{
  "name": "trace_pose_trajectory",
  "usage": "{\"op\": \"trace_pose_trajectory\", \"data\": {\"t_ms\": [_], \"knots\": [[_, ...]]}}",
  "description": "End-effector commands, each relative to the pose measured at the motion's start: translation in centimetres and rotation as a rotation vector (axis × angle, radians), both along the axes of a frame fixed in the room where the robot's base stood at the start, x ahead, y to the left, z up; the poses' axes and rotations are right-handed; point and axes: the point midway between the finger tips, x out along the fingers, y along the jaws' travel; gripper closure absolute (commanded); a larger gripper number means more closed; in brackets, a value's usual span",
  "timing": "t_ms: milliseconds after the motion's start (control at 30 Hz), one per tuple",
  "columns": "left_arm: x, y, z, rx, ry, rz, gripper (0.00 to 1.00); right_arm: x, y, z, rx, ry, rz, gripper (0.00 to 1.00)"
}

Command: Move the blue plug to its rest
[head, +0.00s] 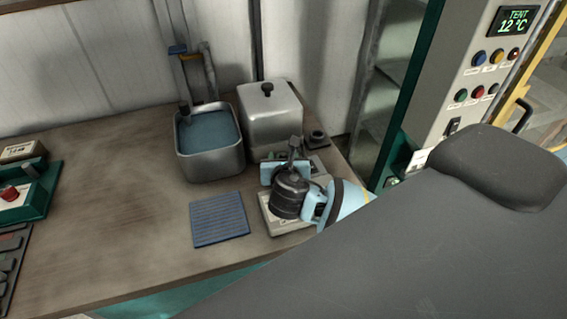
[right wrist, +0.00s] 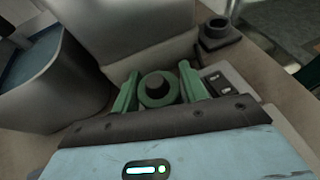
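I cannot make out a plainly blue plug in either view. My right gripper (head: 296,152) is over the right end of the bench, just in front of the metal box. In the right wrist view its two green fingers (right wrist: 158,84) stand apart, one on each side of a round green piece with a black knob (right wrist: 157,87). The piece nearly fills the gap; contact is not clear. A dark square holder with a round opening (head: 316,138) sits at the bench's back right corner; it also shows in the right wrist view (right wrist: 219,33). My left gripper is out of view.
A metal basin of water (head: 210,165) and a lidded metal box (head: 270,112) stand close behind my right gripper. A blue ribbed mat (head: 219,219) lies to its left. A control cabinet (head: 465,85) stands at right.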

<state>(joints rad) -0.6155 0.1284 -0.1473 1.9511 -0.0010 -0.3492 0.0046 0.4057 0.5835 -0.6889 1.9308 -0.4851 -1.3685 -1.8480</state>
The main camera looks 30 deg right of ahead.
Motion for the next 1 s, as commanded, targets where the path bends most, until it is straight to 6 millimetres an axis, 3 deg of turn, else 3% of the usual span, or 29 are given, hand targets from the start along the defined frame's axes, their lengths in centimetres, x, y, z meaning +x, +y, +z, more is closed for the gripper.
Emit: {"op": "trace_pose_trajectory", "data": {"t_ms": [33, 233, 567, 867, 1000], "knots": [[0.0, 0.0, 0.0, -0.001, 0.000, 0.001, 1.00, 0.0, 0.0, 0.0, 0.000, 0.000, 0.000, 0.64], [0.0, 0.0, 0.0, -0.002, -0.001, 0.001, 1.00, 0.0, 0.0, 0.0, 0.000, 0.000, 0.000, 0.87], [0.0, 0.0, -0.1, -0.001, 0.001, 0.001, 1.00, 0.0, 0.0, 0.4, -0.001, -0.002, 0.000, 0.87], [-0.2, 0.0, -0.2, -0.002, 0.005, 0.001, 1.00, 0.0, 0.0, 4.0, 0.000, -0.006, 0.000, 0.87], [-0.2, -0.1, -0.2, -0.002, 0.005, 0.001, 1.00, -2.5, 2.4, 3.8, 0.003, 0.001, 0.003, 0.87]]}}
